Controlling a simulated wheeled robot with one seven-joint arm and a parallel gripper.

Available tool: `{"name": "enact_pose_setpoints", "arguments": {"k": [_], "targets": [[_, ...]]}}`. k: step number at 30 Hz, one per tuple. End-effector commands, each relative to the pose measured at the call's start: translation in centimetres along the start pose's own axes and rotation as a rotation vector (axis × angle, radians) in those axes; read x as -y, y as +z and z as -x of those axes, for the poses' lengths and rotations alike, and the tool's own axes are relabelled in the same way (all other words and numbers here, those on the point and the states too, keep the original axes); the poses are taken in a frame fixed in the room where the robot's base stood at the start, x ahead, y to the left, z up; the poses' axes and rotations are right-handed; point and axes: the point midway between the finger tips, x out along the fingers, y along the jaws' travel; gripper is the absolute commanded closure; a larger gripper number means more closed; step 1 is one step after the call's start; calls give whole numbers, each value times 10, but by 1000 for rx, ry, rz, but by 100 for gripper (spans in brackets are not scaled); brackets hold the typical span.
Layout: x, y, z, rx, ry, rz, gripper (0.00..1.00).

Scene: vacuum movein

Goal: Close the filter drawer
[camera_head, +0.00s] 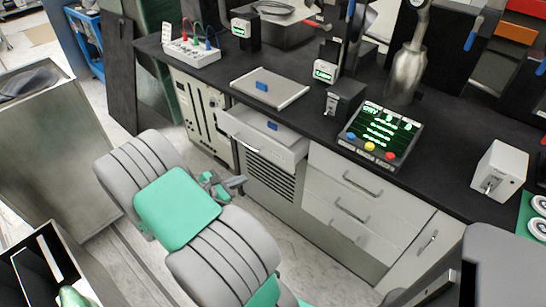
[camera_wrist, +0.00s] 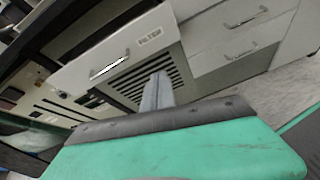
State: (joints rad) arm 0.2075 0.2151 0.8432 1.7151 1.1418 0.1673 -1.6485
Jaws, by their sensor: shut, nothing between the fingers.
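The filter drawer (camera_head: 290,152) is pulled out of the cabinet under the dark counter, above a slatted vent. Its inside shows from above with a small blue block (camera_head: 272,126) in it. In the wrist view its white front (camera_wrist: 130,48) carries a FILTER label (camera_wrist: 150,37) and a metal bar handle (camera_wrist: 110,64). My gripper (camera_head: 241,182) is below and in front of the drawer, apart from it. In the wrist view the gripper fingers (camera_wrist: 157,88) are together, empty, and point toward the vent slats below the drawer front.
Shut drawers (camera_head: 335,195) with bar handles are to the right. A control box with a green display (camera_head: 380,130) stands further right. Open floor (camera_head: 310,262) lies before the cabinets.

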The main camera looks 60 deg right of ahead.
Motion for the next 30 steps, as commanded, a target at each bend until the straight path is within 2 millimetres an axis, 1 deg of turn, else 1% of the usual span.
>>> {"name": "enact_pose_setpoints", "arguments": {"k": [1,3,5,8,11,21,25,30], "targets": [[5,8,-11,69,3,109,100],[8,15,-18,131,9,210,100],[8,18,-22,155,11,247,100],[8,20,-32,159,11,254,100],[8,22,-49,157,10,251,100],[5,33,-122,155,9,248,100],[2,44,-141,155,11,247,100],[0,49,-153,154,13,250,100]]}}
